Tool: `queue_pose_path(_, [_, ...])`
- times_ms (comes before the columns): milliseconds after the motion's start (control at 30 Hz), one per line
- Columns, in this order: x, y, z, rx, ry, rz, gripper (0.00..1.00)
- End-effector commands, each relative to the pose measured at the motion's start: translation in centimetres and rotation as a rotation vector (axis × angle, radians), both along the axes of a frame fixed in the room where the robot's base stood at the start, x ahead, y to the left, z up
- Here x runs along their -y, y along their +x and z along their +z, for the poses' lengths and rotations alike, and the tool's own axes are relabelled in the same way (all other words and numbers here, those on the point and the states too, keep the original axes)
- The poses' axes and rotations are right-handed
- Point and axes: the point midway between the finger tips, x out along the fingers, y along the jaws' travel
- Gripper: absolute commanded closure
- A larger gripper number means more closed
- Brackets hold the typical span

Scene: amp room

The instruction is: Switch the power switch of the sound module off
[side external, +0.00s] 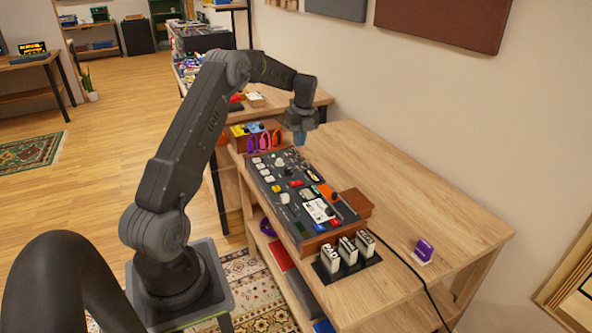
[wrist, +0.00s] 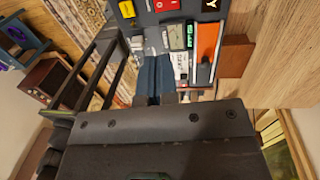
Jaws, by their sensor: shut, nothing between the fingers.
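The sound module (side external: 283,210) is a dark panel with wooden ends, lying on the wooden table. It carries white, red, green and blue buttons, an orange strip (side external: 327,192) and a white labelled plate (side external: 319,210). My gripper (side external: 299,138) is above the far end of the panel, pointing down, apart from it. In the wrist view my gripper's blue fingers (wrist: 155,78) are together with nothing between them and cover part of the panel. The orange strip (wrist: 207,50) shows to their right. I cannot tell which control is the power switch.
A black holder with white labelled blocks (side external: 346,256) stands at the module's near end. A purple item (side external: 423,250) lies to the right, near a black cable. Colourful pedals or cables (side external: 256,135) sit beyond the far end.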

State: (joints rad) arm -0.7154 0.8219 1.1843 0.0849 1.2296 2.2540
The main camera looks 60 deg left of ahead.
Motion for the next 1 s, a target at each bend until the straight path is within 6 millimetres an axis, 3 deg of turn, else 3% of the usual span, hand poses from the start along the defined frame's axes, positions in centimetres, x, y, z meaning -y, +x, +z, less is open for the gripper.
queue_pose_path(267, [0.0, -0.1, -1.1, -0.002, -0.001, 0.000, 1.00])
queue_pose_path(700, [0.0, -1.2, -9.7, -0.003, -0.003, 0.000, 1.00])
queue_pose_path(1000, [0.0, -1.7, -13.4, 0.000, 0.000, 0.000, 1.00])
